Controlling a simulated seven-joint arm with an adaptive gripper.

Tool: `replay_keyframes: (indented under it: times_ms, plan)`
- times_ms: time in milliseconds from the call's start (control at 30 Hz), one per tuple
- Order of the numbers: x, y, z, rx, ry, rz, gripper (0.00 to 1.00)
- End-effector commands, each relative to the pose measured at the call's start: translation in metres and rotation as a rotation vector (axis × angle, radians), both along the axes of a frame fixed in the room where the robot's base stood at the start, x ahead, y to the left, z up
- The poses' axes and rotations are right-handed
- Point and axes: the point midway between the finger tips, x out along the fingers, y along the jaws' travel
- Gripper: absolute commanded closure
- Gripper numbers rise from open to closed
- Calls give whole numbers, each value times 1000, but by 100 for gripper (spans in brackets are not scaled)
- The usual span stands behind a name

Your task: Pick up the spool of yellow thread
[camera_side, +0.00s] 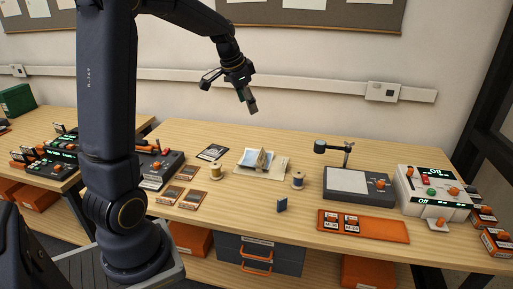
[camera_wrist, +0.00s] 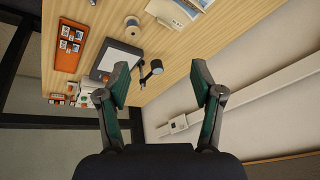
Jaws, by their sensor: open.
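The spool of yellow thread (camera_side: 215,171) stands upright on the wooden workbench (camera_side: 340,225), left of some papers, in the side view. A second spool, with dark bluish thread (camera_side: 297,179), stands right of the papers. My gripper (camera_side: 229,93) is open and empty, high above the bench and well above the yellow spool. In the wrist view my gripper (camera_wrist: 160,85) shows its two fingers spread with nothing between them. One spool (camera_wrist: 132,26) shows near the top there, apparently the dark one by its place; the yellow one is not visible in that view.
Papers (camera_side: 278,164) and flat cards (camera_side: 190,200) lie near the yellow spool. A lamp device (camera_side: 355,188), an orange tray (camera_side: 370,228) and a control box (camera_side: 430,190) fill the right side. The wall is close behind.

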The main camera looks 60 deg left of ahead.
Motion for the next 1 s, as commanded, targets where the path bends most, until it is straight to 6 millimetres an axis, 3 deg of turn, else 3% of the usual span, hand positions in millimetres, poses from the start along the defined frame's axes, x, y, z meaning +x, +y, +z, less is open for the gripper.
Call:
replay_keyframes:
  times_ms: [33,100,200,300,467,800,1000]
  plan:
    - [-4,39,-28,-22,40,59,34]
    - [-15,80,-63,-52,82,131,34]
    - [-40,122,-107,-104,136,232,34]
    - [-66,143,-142,-150,182,300,34]
    - [-84,154,-163,-176,202,343,34]
    - [-73,154,-238,-176,204,341,34]
    - [-68,156,-266,-174,200,341,34]
